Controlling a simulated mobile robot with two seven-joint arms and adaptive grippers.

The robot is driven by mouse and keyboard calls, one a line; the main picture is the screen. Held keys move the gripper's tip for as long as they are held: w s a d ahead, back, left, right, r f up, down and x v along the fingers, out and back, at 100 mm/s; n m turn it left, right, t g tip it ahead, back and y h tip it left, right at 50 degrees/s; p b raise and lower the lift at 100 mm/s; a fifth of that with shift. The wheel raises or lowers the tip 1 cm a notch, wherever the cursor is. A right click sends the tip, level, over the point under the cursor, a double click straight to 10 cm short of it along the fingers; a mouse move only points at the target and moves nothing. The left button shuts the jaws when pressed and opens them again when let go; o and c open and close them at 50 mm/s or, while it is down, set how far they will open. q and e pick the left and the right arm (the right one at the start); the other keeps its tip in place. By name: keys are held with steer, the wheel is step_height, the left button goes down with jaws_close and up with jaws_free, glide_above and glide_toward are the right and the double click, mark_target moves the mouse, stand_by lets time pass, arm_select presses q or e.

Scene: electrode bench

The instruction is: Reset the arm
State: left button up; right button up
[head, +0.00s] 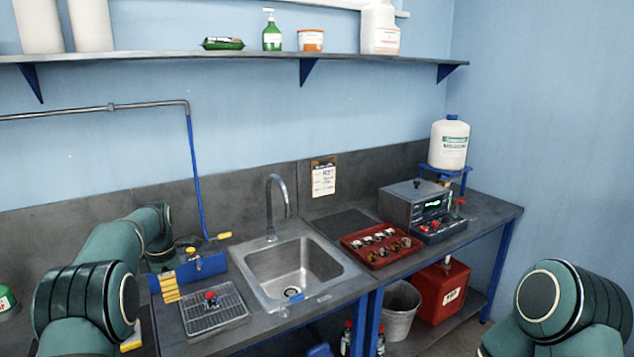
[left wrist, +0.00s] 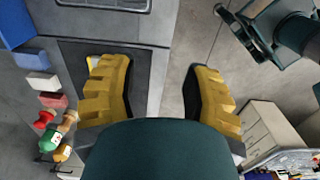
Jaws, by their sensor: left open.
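My left arm (head: 95,300) comes in from the left of the head view and bends over the left end of the bench. My left gripper (head: 158,312) is partly hidden behind my arm there; its ridged yellow fingers show beside the blue box. In the left wrist view the two fingers of this gripper (left wrist: 160,85) stand wide apart with nothing between them. One finger is over the grey bench and the other is over the floor past its edge. My right arm (head: 565,310) shows only as a rounded teal link at lower right; its gripper is out of view.
A blue box (head: 208,266), a drip tray (head: 228,309) and a sink (head: 345,272) with a tall tap lie along the bench. Farther right are a red tray (head: 351,241) and a grey instrument (head: 400,205).

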arm_select(q)
steer(key=s+d+f+m+h+b, duration=0.1)
steer(key=d+f+m, duration=0.1)
steer(key=f, duration=0.5)
steer(key=s+d+f+m+b, duration=0.1)
steer(key=d+f+m, duration=0.2)
steer(key=f, duration=0.4)
steer(key=s+d+f+m+h+b, duration=0.1)
steer(key=s+d+f+m, duration=0.35)
steer(key=f, duration=0.25)
steer(key=s+d+f+m+b, duration=0.1)
steer(key=s+d+f+m, duration=0.2)
steer(key=s+d+f, duration=0.25)
steer(key=s+d+f+m, duration=0.2)
steer(key=s+d+m, duration=0.1)
steer(key=s, duration=0.3)
steer(key=s+d+f+m+t+h+b, duration=0.1)
steer(key=s+d+f+m, duration=0.1)
steer(key=s, duration=0.5)
steer(key=s+d+f+m+h+b, duration=0.1)
steer(key=s+d+m, duration=0.3)
steer(key=s+d, duration=0.2)
steer(key=shift+s+f+m+t, duration=0.35)
steer(key=shift+f+t, duration=0.05)
arm_select(e)
step_height(320, 180, down, 8)
steer(key=shift+a+r, duration=0.2)
